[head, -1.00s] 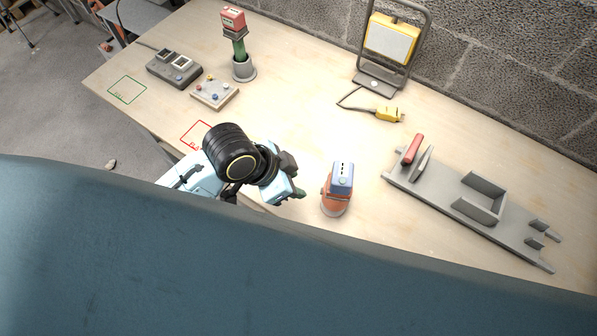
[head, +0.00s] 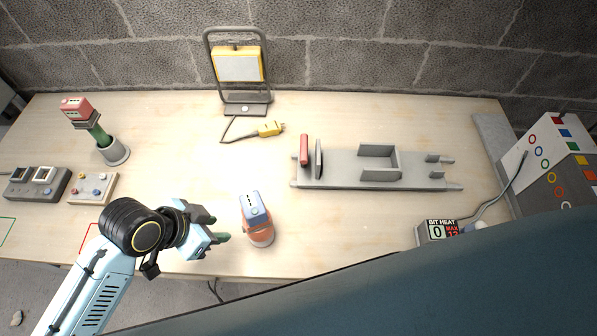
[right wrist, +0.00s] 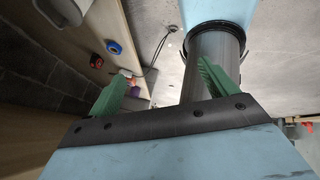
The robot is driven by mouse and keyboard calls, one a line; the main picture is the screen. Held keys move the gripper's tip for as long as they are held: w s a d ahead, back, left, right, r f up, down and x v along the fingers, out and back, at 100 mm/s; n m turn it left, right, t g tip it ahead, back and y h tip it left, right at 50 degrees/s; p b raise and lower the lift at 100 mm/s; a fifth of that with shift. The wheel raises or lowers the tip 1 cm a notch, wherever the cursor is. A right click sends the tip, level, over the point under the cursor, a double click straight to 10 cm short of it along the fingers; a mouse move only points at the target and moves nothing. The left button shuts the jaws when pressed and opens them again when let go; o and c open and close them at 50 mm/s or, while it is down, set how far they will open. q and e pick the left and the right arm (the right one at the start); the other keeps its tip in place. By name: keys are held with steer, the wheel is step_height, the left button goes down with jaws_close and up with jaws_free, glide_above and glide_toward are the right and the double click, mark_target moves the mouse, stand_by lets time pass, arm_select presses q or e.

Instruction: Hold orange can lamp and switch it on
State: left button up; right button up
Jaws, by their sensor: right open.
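The orange can lamp (head: 261,238) stands on the workbench near its front edge, with a blue-grey block with small dark marks (head: 254,204) on its top. My left gripper (head: 221,228) is just to the left of the lamp, near the bench's front edge. Its green-tipped fingers are apart and point toward the lamp, with nothing between them. A small gap shows between fingers and lamp. My right gripper (right wrist: 162,88) shows only in the right wrist view. Its two green fingers are wide apart and hold nothing.
On the bench are a yellow work light (head: 238,66), a yellow plug (head: 269,129), a grey fixture (head: 340,170), a green-and-red lamp in a cup (head: 97,133), control boxes (head: 38,185) and a counter display (head: 437,231). A colour-marked cabinet (head: 548,170) stands right. Bench between is clear.

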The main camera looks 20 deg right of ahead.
steer(key=s+r+n+g+y, duration=0.6)
steer(key=s+r+n+g, duration=0.15)
steer(key=s+n, duration=0.45)
steer(key=w+a+r+n+g+y, duration=0.1)
steer(key=w+a+r+n, duration=0.5)
steer(key=w+r, duration=0.55)
steer(key=w+a+r+n+g+y, duration=0.15)
steer(key=w+a+r+n, duration=0.25)
steer(key=w+a+r, duration=0.7)
steer(key=w+a+r+n+g+y, duration=0.15)
steer(key=w+a+r+n, duration=0.35)
steer(key=w+r, duration=0.55)
steer(key=w+a+r+n+t, duration=0.4)
steer(key=w+r+n, duration=0.45)
steer(key=r, duration=0.65)
steer(key=h, duration=0.5)
glide_above(259, 227)
steer(key=w, duration=0.2)
step_height(259, 227, down, 7)
steer(key=w+d+f+n+t+h, duration=0.1)
steer(key=d+f+n+t+h, duration=0.15)
steer(key=d+f+h, duration=0.55)
steer(key=shift+m+y, duration=0.3)
steer(key=shift+y, duration=0.5)
steer(key=x, duration=0.9)
steer(key=a+x, duration=0.1)
steer(key=x, duration=0.3)
steer(key=shift+w+a, duration=0.1)
steer(key=shift+w, duration=0.2)
